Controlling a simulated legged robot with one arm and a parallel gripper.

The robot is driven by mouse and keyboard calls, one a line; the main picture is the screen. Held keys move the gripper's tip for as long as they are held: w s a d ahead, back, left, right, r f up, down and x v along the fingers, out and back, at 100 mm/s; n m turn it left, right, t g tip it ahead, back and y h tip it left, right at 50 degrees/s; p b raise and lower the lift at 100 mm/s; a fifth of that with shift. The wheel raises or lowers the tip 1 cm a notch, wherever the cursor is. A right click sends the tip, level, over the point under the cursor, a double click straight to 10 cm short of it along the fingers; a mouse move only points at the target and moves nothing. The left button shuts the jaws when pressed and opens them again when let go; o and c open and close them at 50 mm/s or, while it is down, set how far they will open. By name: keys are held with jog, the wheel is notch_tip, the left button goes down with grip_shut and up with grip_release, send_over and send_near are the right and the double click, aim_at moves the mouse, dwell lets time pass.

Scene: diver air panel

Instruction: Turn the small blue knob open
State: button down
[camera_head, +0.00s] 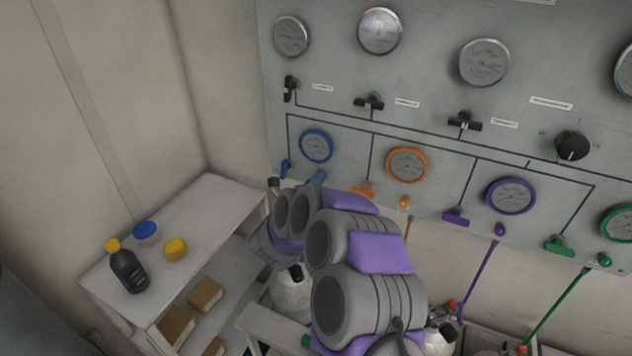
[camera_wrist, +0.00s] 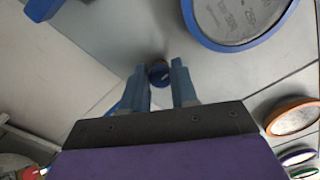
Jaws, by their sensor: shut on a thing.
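The small blue knob (camera_wrist: 160,76) shows in the wrist view, low on the grey panel near the blue-rimmed gauge. My gripper (camera_wrist: 159,71) has its two blue fingers on either side of the knob and is shut on it. Much of the knob is seen end-on between the fingertips. In the head view my purple and grey arm reaches up to the panel below the blue-rimmed gauge (camera_head: 316,146). There the arm hides most of the gripper, and I cannot separate the knob from the blue fingers. How far the knob is turned cannot be told.
A blue lever handle (camera_head: 285,168) sits left of the knob. Orange (camera_head: 404,202), purple (camera_head: 500,229) and green (camera_head: 604,260) knobs lie to the right. A white shelf (camera_head: 203,205) at left holds a dark bottle (camera_head: 129,271) and blue and yellow lids. Cylinders stand below the panel.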

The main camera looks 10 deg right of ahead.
jog(key=shift+s+f+n+p, duration=0.1)
jog(key=shift+f+n+p, duration=0.05)
jog(key=shift+n+p, duration=6.6)
jog(key=shift+s+f+n+p, duration=0.1)
jog(key=shift+n+p, duration=4.25)
jog(key=shift+n, duration=4.8)
jog(key=shift+w, duration=0.1)
jog(key=c, duration=0.9)
grip_release()
jog(key=shift+w, duration=0.1)
jog(key=shift+o, duration=0.2)
